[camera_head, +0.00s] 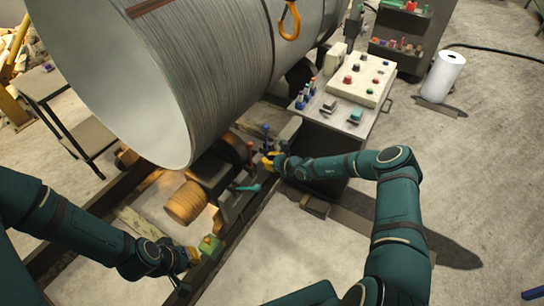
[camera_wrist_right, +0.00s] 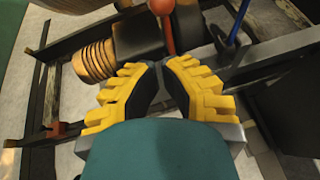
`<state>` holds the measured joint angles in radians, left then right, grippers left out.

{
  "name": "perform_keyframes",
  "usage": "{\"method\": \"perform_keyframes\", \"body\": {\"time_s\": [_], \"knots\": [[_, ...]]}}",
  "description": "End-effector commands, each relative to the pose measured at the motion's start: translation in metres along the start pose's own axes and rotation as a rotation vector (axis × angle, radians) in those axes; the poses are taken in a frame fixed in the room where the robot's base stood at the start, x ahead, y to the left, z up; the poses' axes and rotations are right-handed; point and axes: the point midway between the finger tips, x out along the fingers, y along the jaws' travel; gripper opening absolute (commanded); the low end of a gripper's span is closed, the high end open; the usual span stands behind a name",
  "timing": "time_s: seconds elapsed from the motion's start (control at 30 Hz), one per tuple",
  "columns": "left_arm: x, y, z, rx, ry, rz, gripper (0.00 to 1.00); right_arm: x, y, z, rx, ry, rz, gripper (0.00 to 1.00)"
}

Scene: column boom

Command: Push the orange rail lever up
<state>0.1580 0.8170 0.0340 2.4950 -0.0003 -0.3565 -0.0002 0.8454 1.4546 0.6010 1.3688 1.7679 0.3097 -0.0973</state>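The orange rail lever (camera_wrist_right: 168,37) stands just beyond my right gripper's fingertips in the right wrist view, with a ball knob at the top edge. In the head view it is small, beside the roller unit (camera_head: 249,146).
A blue lever (camera_wrist_right: 236,24) stands to the right of the orange one. A control panel (camera_head: 357,80) with buttons stands behind my right forearm. The floor at right is mostly clear around a white roll (camera_head: 443,75).

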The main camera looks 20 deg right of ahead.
Motion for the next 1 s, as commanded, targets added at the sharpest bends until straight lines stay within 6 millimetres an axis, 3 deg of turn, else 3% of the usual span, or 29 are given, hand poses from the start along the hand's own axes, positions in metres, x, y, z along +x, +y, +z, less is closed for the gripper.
{"method": "perform_keyframes", "body": {"time_s": [0.1, 0.27, 0.83, 0.93, 1.0], "knots": [[-0.003, 0.001, 0.0, 0.0, -0.001, 0.0, 0.0, -0.015, 0.0, 0.006, 0.0, -0.001, 0.0, 0.0], [-0.004, 0.001, 0.0, 0.0, -0.002, 0.0, 0.0, -0.024, 0.001, 0.008, 0.0, 0.0, 0.0, 0.0], [-0.003, 0.001, 0.0, 0.001, -0.002, 0.0, 0.0, -0.025, 0.002, 0.008, -0.001, 0.001, 0.002, 0.0], [-0.001, 0.0, 0.001, 0.001, -0.002, 0.0, 0.0, -0.022, 0.015, 0.006, -0.039, 0.016, 0.036, 0.0], [0.004, -0.002, 0.001, 0.001, -0.003, 0.0, 0.0, -0.019, 0.038, 0.001, -0.11, 0.048, 0.097, 0.0]]}}
